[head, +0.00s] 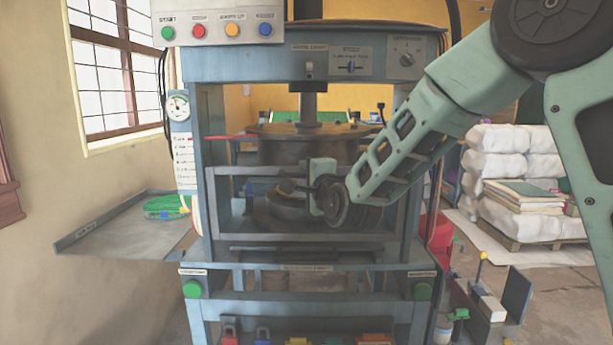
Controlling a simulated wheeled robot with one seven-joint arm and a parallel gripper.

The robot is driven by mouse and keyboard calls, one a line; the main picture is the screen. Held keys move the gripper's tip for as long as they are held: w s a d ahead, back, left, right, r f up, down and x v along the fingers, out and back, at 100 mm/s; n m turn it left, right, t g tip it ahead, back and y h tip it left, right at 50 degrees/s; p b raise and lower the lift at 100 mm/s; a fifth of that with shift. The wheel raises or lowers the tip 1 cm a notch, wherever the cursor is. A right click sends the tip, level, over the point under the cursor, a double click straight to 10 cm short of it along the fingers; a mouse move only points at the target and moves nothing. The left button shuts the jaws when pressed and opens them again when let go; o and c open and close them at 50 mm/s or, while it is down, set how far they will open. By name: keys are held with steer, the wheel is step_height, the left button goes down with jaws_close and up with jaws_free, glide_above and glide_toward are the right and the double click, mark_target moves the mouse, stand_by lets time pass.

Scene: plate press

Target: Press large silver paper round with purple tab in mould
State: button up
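The press (310,63) stands straight ahead, with a dark round upper die (290,150) on its ram. A dark round mould (272,212) sits below it inside the frame, partly covered by my gripper and arm. My gripper (300,187) reaches in between the upper die and the mould, just over the mould's right part. A small yellowish edge shows by its fingers, too small to identify. My fingers are mostly hidden, so I cannot tell if they hold anything. I cannot make out a silver paper round or a purple tab.
A grey side tray (120,245) on the left holds a green stack (166,205). The press posts and upper die leave limited room around my arm. White sacks (510,150) stand at the right.

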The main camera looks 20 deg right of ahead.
jaws_close()
step_height(320, 180, up, 18)
steer(key=p, duration=0.6)
steer(key=shift+r, duration=0.25)
jaws_free()
